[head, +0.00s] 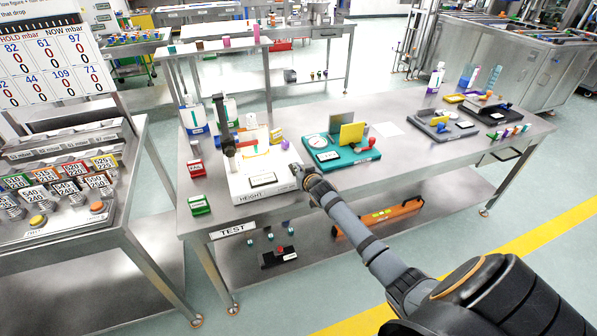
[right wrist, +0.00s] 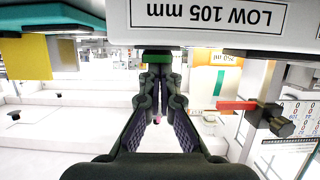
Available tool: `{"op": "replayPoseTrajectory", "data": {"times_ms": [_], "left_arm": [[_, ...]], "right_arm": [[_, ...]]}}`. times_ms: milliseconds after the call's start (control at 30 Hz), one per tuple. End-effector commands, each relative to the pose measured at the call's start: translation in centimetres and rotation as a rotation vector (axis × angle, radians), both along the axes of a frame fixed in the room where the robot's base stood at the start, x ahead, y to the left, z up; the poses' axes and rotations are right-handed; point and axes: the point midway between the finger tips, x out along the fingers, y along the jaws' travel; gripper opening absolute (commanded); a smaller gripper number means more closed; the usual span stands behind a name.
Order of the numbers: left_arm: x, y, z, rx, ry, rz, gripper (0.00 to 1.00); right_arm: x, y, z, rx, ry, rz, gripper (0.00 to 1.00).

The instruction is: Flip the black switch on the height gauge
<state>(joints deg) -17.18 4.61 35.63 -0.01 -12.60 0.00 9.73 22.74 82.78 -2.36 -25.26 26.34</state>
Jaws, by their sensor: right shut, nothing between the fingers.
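The height gauge (head: 246,190) is a white block marked HEIGHT, with a dark upright post (head: 228,135) at its back left. A black-edged white plate (head: 263,179) lies on its top. The upside-down right wrist view shows a plate reading LOW 105 mm (right wrist: 210,14) and the gauge's red arm (right wrist: 248,105) with a black clamp (right wrist: 283,127). My right gripper (head: 297,169) is at the right side of the gauge; its fingers (right wrist: 157,58) are shut and empty. I cannot make out the black switch for certain; the gripper may cover it. My left gripper is out of view.
A teal station (head: 345,161) with a yellow panel (head: 352,134) stands just right of my gripper. Red (head: 196,168) and green (head: 200,205) boxes sit left of the gauge. Bottles stand behind it. A dark grey station (head: 446,129) is farther right. The table's front edge is near.

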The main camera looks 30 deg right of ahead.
Motion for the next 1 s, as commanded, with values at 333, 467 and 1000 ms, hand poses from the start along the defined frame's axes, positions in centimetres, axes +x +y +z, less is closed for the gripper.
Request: {"op": "replayPoseTrajectory", "data": {"times_ms": [333,467,1000], "left_arm": [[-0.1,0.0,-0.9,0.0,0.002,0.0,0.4],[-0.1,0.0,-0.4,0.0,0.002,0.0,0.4],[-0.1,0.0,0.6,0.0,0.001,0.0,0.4]], "right_arm": [[0.0,0.0,-0.4,-0.006,-0.031,0.001,0.0],[0.0,0.0,0.1,-0.006,-0.031,0.001,0.0],[0.0,0.0,1.1,-0.006,-0.031,0.001,0.0]]}}
